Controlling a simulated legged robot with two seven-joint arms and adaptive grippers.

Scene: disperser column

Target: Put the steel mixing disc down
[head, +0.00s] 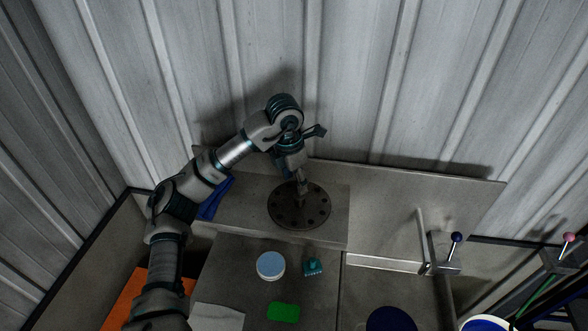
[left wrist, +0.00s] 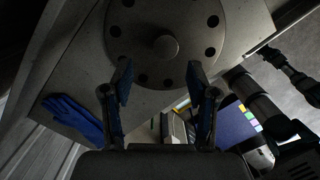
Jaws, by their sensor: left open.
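The steel mixing disc (head: 285,216) is a dark round plate with a ring of holes and a central knob. It lies flat on the grey raised ledge (head: 240,217) at the back of the bench. My left gripper (head: 300,186) points down over the disc's middle. In the left wrist view the disc (left wrist: 187,15) fills the top, with its round knob (left wrist: 165,46) beyond the fingertips. The left gripper's fingers (left wrist: 160,78) are spread apart with nothing between them. My right gripper is not in view.
Blue gloves (left wrist: 75,118) lie left of the disc. In front stand a white-rimmed round tub (head: 270,265), a small teal item (head: 313,267) and a green item (head: 284,312). A lever with a dark blue knob (head: 456,237) stands at right. A corrugated wall (head: 350,80) rises behind.

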